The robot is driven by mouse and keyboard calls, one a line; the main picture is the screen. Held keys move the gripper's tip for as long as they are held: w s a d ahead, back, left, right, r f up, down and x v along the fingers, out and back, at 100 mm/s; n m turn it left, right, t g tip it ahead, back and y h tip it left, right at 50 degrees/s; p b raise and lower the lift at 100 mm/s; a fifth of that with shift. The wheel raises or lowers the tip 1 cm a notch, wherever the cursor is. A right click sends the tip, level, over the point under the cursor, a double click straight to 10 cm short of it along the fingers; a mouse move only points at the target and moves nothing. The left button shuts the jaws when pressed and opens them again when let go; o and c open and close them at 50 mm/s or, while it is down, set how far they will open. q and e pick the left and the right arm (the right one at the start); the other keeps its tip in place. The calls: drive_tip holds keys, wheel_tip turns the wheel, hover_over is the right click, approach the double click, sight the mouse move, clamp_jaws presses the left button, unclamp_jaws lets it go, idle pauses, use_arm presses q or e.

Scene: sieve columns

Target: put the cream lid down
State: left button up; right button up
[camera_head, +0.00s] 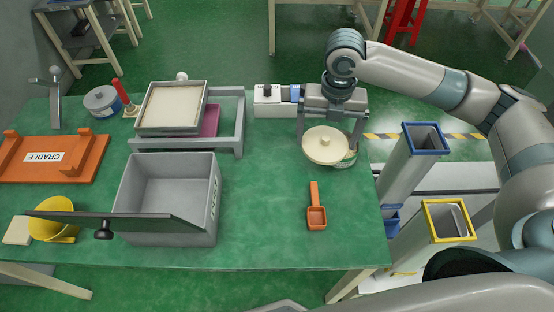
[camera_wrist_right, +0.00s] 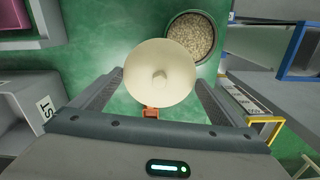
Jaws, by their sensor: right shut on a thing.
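The cream lid (camera_head: 322,148) is a round pale disc with a small knob on top. My right gripper (camera_head: 331,136) is shut on it, with a finger at either side of the disc, above the table. In the right wrist view the lid (camera_wrist_right: 160,90) lies between the fingers of the gripper (camera_wrist_right: 158,86). An open can of grain (camera_wrist_right: 198,32) stands beside the lid in that view, its rim partly covered by it. In the head view the can (camera_head: 348,159) is mostly hidden behind the lid. My left gripper is out of view.
An orange scoop (camera_head: 316,214) lies in front of the lid on the green table (camera_head: 260,200). A grey bin (camera_head: 166,190) and a sieve tray on a frame (camera_head: 235,138) stand left. Blue-rimmed (camera_head: 408,165) and yellow-rimmed (camera_head: 447,222) columns stand beyond the right edge. The table's middle is clear.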

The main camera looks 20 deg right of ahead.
drive_tip(key=w+a+f+p, duration=0.1)
drive_tip(key=w+a+f, duration=0.1)
drive_tip(key=a, duration=0.1)
drive_tip(key=w+a+f+p, duration=0.1)
drive_tip(key=w+a+f, duration=0.1)
drive_tip(key=a, duration=0.1)
drive_tip(key=w+a+f+p, duration=0.1)
drive_tip(key=w+a+f, duration=0.1)
drive_tip(key=a, duration=0.1)
drive_tip(key=shift+a+f, duration=0.3)
drive_tip(key=shift+a, duration=0.05)
drive_tip(key=shift+w+a+f, duration=0.15)
drive_tip(key=shift+w+f, duration=0.05)
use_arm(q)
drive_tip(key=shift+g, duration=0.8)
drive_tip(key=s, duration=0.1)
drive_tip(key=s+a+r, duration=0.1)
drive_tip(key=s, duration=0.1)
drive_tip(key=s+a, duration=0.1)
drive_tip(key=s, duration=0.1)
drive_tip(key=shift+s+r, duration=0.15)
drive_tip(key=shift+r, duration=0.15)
use_arm(e)
drive_tip(key=shift+s+f+p, duration=0.1)
drive_tip(key=shift+f+p, duration=0.55)
drive_tip(key=shift+f, duration=0.9)
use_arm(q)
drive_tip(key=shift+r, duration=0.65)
use_arm(e)
drive_tip(key=shift+f, duration=0.45)
